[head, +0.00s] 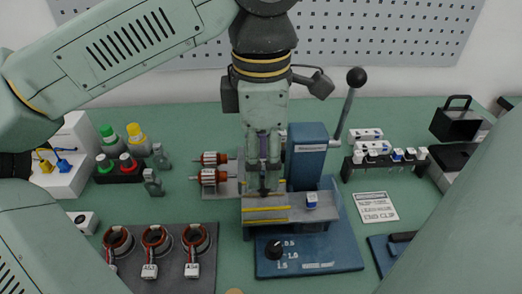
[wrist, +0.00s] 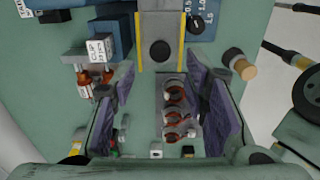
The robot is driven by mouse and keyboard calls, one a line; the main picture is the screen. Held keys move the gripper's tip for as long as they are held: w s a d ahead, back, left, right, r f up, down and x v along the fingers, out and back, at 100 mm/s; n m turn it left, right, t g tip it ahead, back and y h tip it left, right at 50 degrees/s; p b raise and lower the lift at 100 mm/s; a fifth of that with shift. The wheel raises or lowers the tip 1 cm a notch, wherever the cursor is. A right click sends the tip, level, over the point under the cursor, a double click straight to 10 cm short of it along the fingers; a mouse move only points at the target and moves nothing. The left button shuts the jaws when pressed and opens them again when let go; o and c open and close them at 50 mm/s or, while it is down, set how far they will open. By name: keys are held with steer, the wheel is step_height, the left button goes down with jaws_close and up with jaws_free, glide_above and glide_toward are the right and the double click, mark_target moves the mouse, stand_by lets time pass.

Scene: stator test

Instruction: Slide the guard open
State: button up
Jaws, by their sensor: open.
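The guard (head: 265,214) looks like a grey panel with yellow stripes, at the front of the blue test machine (head: 308,160). In the wrist view the guard (wrist: 160,22) is grey with yellow side edges and a round black knob (wrist: 160,52). My gripper (head: 263,188) points down just above and behind the guard in the head view and hides part of the machine. In the wrist view my gripper (wrist: 165,100) has its dark purple pads wide apart, with nothing held between them. The knob lies beyond the pads. I cannot tell whether a finger touches the guard.
A lever with a black ball (head: 356,77) rises right of the machine. A dial (head: 274,249) sits on its blue base. Stators stand on a dark mat (head: 205,270) at front left. Rotors (head: 212,177) lie left. A connector rack (head: 384,160) and white sign (head: 376,207) are right.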

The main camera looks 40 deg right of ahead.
step_height(320, 180, up, 8)
stand_by(0.8)
